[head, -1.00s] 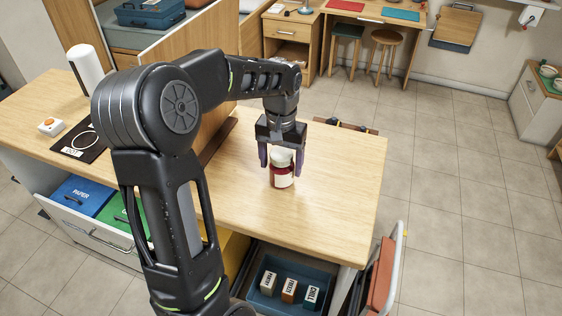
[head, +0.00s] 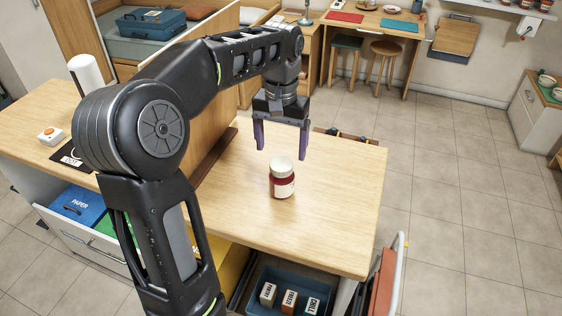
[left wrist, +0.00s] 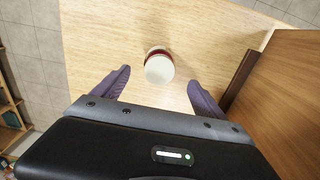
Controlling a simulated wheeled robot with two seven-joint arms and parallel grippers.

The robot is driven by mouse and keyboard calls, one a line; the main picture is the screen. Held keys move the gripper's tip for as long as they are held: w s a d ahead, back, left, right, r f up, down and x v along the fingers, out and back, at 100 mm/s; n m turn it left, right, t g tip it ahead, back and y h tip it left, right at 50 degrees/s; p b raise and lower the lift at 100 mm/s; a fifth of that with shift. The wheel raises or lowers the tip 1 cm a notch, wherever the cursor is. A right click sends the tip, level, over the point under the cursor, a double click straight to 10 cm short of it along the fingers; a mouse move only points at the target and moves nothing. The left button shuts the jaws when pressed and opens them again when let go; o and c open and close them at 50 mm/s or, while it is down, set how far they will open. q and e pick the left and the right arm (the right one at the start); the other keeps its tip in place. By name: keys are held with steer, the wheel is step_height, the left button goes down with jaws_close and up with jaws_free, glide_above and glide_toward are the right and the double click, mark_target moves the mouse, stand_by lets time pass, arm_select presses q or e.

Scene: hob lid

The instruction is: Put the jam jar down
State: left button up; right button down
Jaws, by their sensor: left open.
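The jam jar (head: 282,180) has a white lid, a pale label and dark red contents. It stands upright on the wooden counter top (head: 330,215), with nothing holding it. My left gripper (head: 281,150) is open and empty, above and slightly behind the jar, its purple fingers pointing down and clear of it. In the left wrist view the jar (left wrist: 159,66) shows lid-on, beyond the two spread fingertips (left wrist: 158,82) and between their lines. My right gripper is not in view.
A wooden panel (head: 212,115) with a dark foot strip rises left of the jar. An open drawer with a blue bin (head: 285,285) holding small labelled boxes sits below the counter's front. The counter around the jar is clear. A white cylinder (head: 85,75) stands at the far left.

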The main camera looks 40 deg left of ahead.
arm_select(q)
steer(key=shift+r+p, duration=0.45)
steer(key=shift+r, duration=1)
